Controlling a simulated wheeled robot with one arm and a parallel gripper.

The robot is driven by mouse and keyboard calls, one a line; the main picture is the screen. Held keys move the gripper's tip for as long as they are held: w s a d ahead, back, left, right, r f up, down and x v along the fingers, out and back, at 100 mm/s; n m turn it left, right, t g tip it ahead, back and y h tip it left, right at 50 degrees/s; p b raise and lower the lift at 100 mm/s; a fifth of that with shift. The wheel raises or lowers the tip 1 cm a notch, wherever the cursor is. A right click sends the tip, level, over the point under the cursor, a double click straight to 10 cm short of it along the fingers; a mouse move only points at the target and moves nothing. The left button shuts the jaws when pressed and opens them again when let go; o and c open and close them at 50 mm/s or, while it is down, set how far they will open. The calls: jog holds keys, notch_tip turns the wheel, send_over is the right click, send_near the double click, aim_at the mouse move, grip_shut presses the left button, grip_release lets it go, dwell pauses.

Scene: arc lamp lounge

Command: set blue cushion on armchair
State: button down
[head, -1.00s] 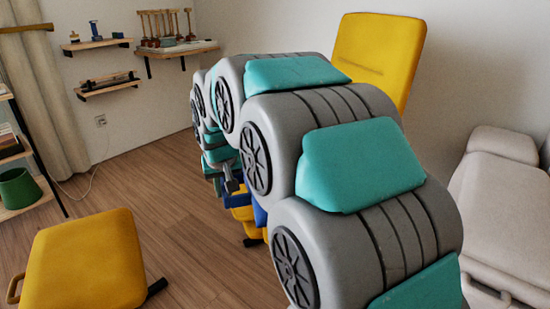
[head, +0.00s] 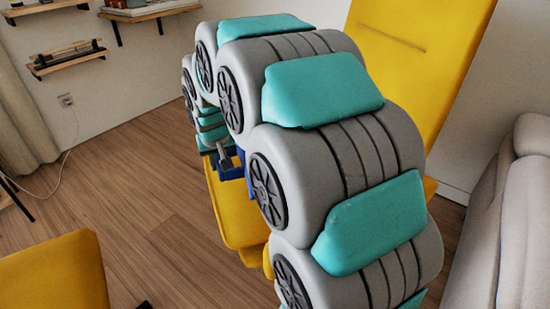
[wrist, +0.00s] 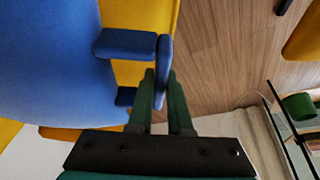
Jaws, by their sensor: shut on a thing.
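The blue cushion (wrist: 50,60) fills the left of the wrist view. It has a handle-like blue loop on its right side. My gripper (wrist: 160,76) has its dark green fingers shut on the upright bar of that loop. In the head view only a small blue part of the cushion (head: 234,166) shows behind my arm. The yellow armchair (head: 415,65) has a tall back behind my arm and a seat (head: 228,205) below the gripper. Yellow armchair surface (wrist: 130,73) also shows behind the cushion in the wrist view. Contact between cushion and seat cannot be told.
Another yellow padded piece (head: 55,275) stands at the lower left. A pale sofa (head: 500,220) stands close on the right. Wall shelves (head: 68,58) hang at the back left. A green pot (wrist: 298,105) stands on a rack. Wooden floor is clear at left.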

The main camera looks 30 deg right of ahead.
notch_tip(320, 180, down, 7)
jog(key=w+d, duration=0.3)
jog(key=w, duration=0.1)
jog(key=w+d+f+p, duration=0.1)
jog(key=w+d, duration=0.2)
jog(key=w, duration=0.1)
jog(key=w+d, duration=0.3)
jog(key=w, duration=0.2)
jog(key=shift+w+d+f, duration=0.1)
jog(key=shift+d+f, duration=0.1)
jog(key=shift+f, duration=0.1)
jog(key=shift+f+p, duration=0.45)
jog(key=shift+f, duration=1.4)
jog(key=c, duration=0.8)
grip_release()
jog(key=shift+c, duration=0.2)
